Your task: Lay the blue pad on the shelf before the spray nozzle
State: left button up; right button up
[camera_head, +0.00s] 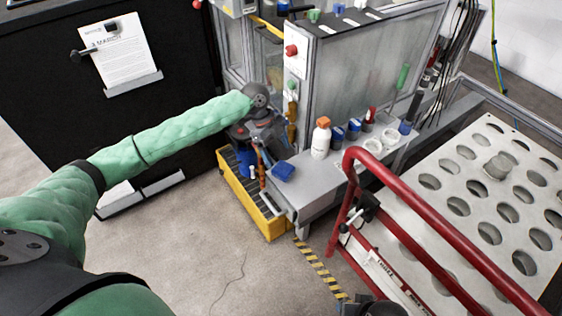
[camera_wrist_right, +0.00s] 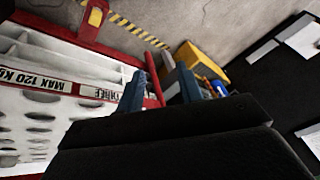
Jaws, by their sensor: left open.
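The blue pad (camera_head: 283,171) lies at the left end of the grey shelf (camera_head: 315,186) in the head view. My left gripper (camera_head: 270,156) is open just above and to the left of the pad. I cannot tell whether a finger touches the pad. The spray nozzle cannot be picked out surely among the small fittings by the cabinet post. My right gripper (camera_wrist_right: 160,82) shows its two fingers apart and empty in the right wrist view. In the head view only a dark part of it shows at the bottom edge.
A white bottle with an orange cap (camera_head: 320,138), blue containers (camera_head: 353,128) and white rings (camera_head: 373,146) stand along the shelf. A yellow bin (camera_head: 240,195) is below left. A red rail (camera_head: 440,225) edges a perforated white cart (camera_head: 470,205). Floor is clear at lower middle.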

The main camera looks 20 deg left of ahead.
pick_arm(q)
jog(key=shift+v, duration=2.7)
pick_arm(e)
jog(key=shift+w+a+f, duration=0.1)
jog(key=shift+a+f, duration=0.4)
jog(key=shift+f, duration=0.05)
jog(key=shift+w+r, duration=0.1)
jog(key=shift+r, duration=0.05)
